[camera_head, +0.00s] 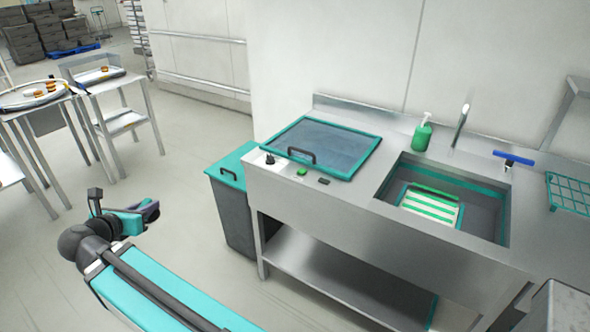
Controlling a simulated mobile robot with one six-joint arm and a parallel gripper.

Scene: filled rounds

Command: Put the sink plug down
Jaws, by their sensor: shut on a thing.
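My gripper (146,213) is at the left, out over the open floor and well apart from the sink counter. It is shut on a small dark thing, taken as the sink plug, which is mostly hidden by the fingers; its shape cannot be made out. The sink basin (484,213) is set into the steel counter (330,198) at the right. A green and white striped piece (431,206) lies in the basin.
A teal-framed lid with a handle (325,143) covers the counter's left part. A black knob (270,159), green bottle (422,134), tap (461,126), blue-handled tool (514,158) and green rack (570,193) are on the counter. A teal-lidded bin (236,210) stands beside it.

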